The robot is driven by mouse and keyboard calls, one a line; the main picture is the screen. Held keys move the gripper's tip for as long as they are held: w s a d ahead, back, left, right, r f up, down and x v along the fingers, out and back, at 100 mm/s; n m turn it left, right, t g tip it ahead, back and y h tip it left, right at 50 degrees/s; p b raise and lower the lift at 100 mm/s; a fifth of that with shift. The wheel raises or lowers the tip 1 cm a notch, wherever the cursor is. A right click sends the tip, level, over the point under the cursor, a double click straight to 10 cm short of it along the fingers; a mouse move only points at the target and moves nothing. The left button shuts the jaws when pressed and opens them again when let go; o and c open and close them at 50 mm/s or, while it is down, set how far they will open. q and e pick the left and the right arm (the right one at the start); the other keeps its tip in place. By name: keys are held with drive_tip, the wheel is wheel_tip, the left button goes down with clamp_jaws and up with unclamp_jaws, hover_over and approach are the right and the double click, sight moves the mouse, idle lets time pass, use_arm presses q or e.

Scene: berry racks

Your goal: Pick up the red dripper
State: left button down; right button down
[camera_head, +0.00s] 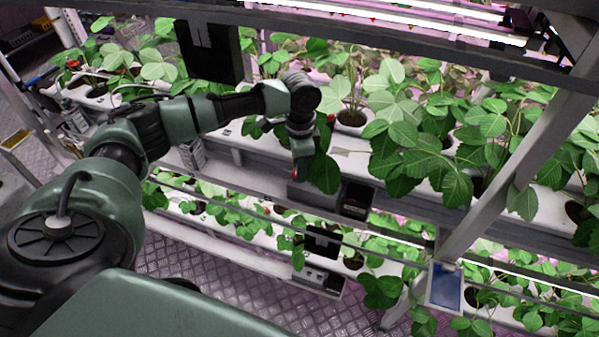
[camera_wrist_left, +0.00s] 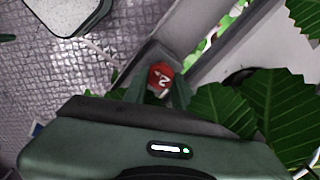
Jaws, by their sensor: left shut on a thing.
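The red dripper (camera_wrist_left: 160,76) shows in the left wrist view as a small red piece with a light "2" mark. It sits between the two fingers of my left gripper (camera_wrist_left: 158,92), which are shut on it. In the head view my left gripper (camera_head: 301,172) points down at the front edge of the upper planting rack, beside a large leaf. The dripper is too small there to make out clearly. The lower part of the dripper is hidden by the gripper body in the wrist view. My right gripper is in neither view.
Leafy plants (camera_head: 415,150) fill the white upper trough to the right of the gripper. A large leaf (camera_head: 324,172) hangs close beside it. A dark box (camera_head: 357,198) is on the rack's front. A slanted grey post (camera_head: 520,160) stands at right. Patterned floor (camera_head: 215,265) lies below.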

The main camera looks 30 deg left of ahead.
use_arm(q)
drive_tip(key=shift+s+r+b, duration=0.2)
drive_tip(key=shift+r+b, duration=0.35)
drive_tip(key=shift+r, duration=0.4)
drive_tip(key=s+d+b, duration=0.4)
drive_tip(key=s, duration=1.2)
drive_tip(key=w+d+r+n+b, duration=0.1)
drive_tip(key=d+n, duration=0.8)
drive_tip(key=shift+r+b, duration=0.3)
drive_tip(key=shift+b, duration=0.1)
drive_tip(key=shift+w, duration=0.15)
